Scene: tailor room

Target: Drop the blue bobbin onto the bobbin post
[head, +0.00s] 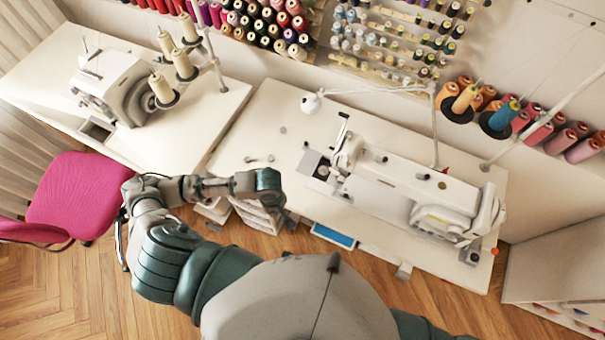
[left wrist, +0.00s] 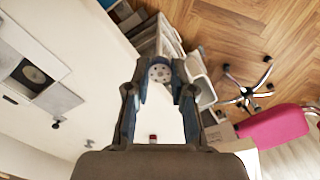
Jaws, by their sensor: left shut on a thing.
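My left gripper (left wrist: 160,80) is shut on a small round bobbin (left wrist: 160,72) in the left wrist view. Its face is pale with a ring of dark holes; I cannot make out its blue colour. In the head view my left gripper (head: 288,217) is at the front edge of the middle sewing table (head: 262,112), left of the white sewing machine (head: 400,180). The bobbin is too small to make out there. I cannot pick out the bobbin post with certainty; a small dark knob (left wrist: 57,123) stands on the table in the wrist view. My right gripper is out of view.
Small loose parts (head: 260,159) lie on the bare left part of the table. Stacked trays (head: 258,215) are below its front edge. A pink chair (head: 80,195) and another sewing machine (head: 125,90) are at left. Thread cones (head: 462,100) stand behind the table.

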